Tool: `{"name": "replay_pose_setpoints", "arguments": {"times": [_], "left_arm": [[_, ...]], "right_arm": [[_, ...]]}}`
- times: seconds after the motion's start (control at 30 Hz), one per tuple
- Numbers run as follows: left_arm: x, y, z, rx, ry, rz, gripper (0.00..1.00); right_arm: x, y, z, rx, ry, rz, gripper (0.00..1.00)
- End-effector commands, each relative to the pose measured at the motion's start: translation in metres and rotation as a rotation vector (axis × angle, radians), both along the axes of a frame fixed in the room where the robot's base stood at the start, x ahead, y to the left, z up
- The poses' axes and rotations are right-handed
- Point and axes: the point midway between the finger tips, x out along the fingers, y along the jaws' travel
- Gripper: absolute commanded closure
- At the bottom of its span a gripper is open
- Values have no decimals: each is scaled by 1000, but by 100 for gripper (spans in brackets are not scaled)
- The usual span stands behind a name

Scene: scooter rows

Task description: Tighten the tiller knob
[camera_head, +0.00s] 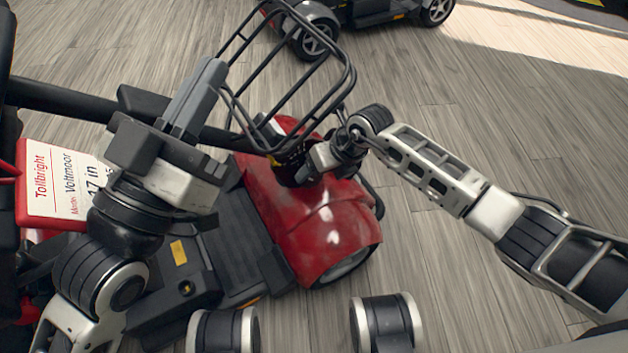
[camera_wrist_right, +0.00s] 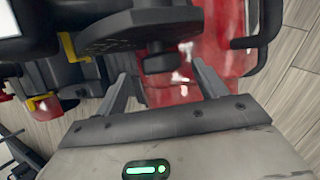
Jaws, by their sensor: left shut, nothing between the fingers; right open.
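The red scooter (camera_head: 318,228) stands in front of me, with its black tiller (camera_head: 75,103) running out to the left. In the right wrist view, a dark round knob (camera_wrist_right: 158,60), apparently the tiller knob, sits under a black tiller part. My right gripper (camera_wrist_right: 160,85) is open, with one finger on each side of the knob in that view; contact cannot be told. In the head view, my right gripper (camera_head: 298,170) is at the tiller's lower end and hides the knob. My left gripper (camera_head: 212,68) is shut and empty, overlapping the tiller in the picture.
A black wire basket (camera_head: 345,85) rises above the scooter's front. A red-framed sign (camera_head: 60,180) is at left, beside the dark footboard (camera_head: 240,250). Another scooter (camera_head: 375,10) stands at the back. The wood floor (camera_head: 480,110) on the right is clear.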

Motion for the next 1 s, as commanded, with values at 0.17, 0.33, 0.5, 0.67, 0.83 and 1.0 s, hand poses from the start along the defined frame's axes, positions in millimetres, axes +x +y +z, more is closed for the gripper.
{"name": "replay_pose_setpoints", "arguments": {"times": [0.17, 0.33, 0.5, 0.67, 0.83, 1.0], "left_arm": [[-9, -1, 20, 51, -231, 15, 100], [-14, -3, 30, 70, -319, 20, 100], [-15, -3, 33, 72, -332, 20, 100], [-15, -3, 33, 71, -331, 20, 100], [-15, -3, 32, 71, -329, 20, 100], [-15, -3, 33, 70, -329, 19, 100]], "right_arm": [[6, 10, -24, 2, 0, 0, 29], [9, 13, -30, 0, -1, 0, 29], [9, 14, -30, 1, -2, 0, 29], [9, 13, -30, 0, -1, 0, 46], [9, 13, -30, 0, -1, 0, 74], [9, 13, -30, 10, 4, 0, 74]]}}
